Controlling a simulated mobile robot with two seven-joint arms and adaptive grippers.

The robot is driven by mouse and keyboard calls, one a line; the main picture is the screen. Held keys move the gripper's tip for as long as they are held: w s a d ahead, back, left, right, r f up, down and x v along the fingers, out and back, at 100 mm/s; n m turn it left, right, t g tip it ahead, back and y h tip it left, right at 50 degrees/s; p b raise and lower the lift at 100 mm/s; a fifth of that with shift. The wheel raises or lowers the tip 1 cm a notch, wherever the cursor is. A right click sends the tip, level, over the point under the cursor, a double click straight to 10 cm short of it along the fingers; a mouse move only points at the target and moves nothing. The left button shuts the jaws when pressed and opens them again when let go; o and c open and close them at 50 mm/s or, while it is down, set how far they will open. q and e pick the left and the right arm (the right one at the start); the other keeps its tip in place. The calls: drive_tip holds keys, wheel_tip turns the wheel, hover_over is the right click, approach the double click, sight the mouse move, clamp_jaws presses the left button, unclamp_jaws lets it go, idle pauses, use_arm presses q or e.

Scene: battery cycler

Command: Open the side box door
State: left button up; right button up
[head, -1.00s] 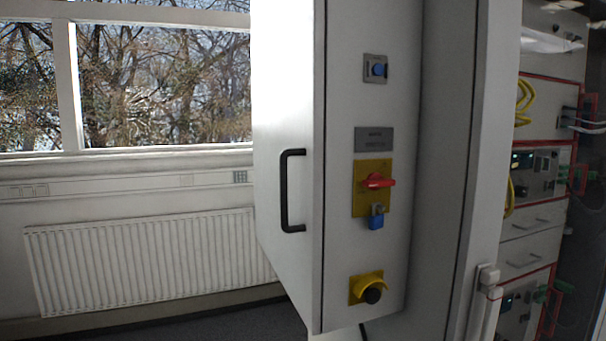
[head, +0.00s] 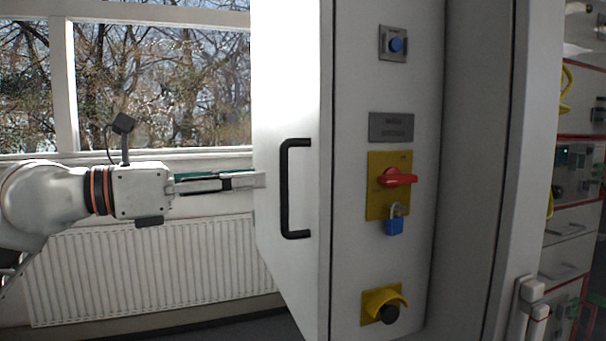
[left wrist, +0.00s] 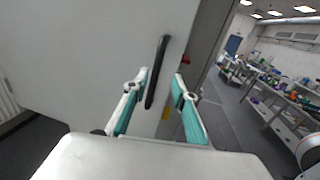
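The side box door (head: 285,265) is the light grey panel on the left face of the box, and it looks closed. Its black bar handle (head: 284,190) stands upright near the door's right edge. My left gripper (head: 262,180) comes in from the left at handle height, its tips just left of the handle. In the left wrist view the handle (left wrist: 157,72) shows between the two open teal-padded fingers (left wrist: 163,84), beyond or near their tips; I cannot tell if they touch it. My right gripper is not in view.
The box front carries a red switch (head: 397,177) on a yellow plate, a blue padlock (head: 394,222), a blue button (head: 396,45) and a yellow-shrouded black knob (head: 388,313). A radiator (head: 150,265) stands below the window. Lab benches (left wrist: 285,100) lie at right in the wrist view.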

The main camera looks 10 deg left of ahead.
use_arm(q)
drive_tip(key=shift+t, duration=0.3)
drive_tip(key=shift+r+p+x, duration=0.2)
drive_tip(key=shift+p+x, duration=1.1)
drive_tip(key=shift+x, duration=2.5)
drive_tip(key=shift+w+a, duration=0.15)
drive_tip(key=shift+a, duration=0.05)
clamp_jaws()
